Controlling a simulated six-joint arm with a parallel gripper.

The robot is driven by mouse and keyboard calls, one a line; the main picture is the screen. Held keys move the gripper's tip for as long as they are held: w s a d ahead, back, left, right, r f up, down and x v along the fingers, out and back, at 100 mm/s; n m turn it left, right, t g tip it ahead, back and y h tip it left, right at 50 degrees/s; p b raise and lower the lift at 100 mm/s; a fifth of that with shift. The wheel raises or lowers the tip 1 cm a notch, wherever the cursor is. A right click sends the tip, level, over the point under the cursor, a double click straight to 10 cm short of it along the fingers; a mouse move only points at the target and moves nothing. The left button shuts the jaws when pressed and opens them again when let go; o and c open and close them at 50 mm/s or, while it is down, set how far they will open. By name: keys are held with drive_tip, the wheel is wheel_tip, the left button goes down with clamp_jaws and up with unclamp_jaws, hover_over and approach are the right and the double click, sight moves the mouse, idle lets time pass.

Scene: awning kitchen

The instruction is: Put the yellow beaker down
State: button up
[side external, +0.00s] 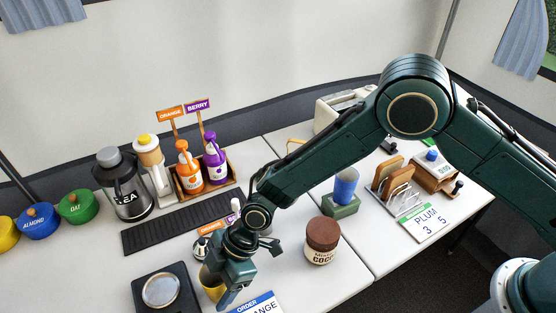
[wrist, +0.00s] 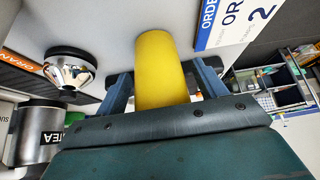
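The yellow beaker (wrist: 162,68) is between the two fingers of my gripper (wrist: 162,85) in the wrist view, with a dark finger pad against each side. In the side view the beaker (side external: 211,284) shows partly below and left of my gripper (side external: 226,284), which hides the rest of it. It is just right of the black scale with a round metal plate. I cannot tell whether its base touches the white table (side external: 345,262).
The black scale (side external: 162,291) stands to the left and the order card (side external: 262,304) lies close on the right. A cocoa jar (side external: 321,242) stands farther right. A dark mat (side external: 185,222), a tea canister (side external: 124,185) and a bottle rack (side external: 207,190) are behind.

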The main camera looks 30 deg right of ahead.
drive_tip(key=shift+r, duration=0.2)
drive_tip(key=shift+v, duration=0.85)
drive_tip(key=v, duration=1)
drive_tip(key=shift+r, duration=0.15)
drive_tip(key=s+d+r+m+t+h, duration=0.3)
drive_tip(key=d+r+m, duration=0.5)
drive_tip(key=d+r, duration=1.25)
drive_tip(key=s+d+r+m+t+h, duration=0.1)
drive_tip(key=s+d+m, duration=0.4)
drive_tip(key=s+d, duration=0.3)
drive_tip(key=s+d+r+m+t+h, duration=0.2)
drive_tip(key=s+d+m, duration=0.3)
drive_tip(key=s+d, duration=0.3)
drive_tip(key=d, duration=0.2)
drive_tip(key=shift+s+d+h, duration=0.3)
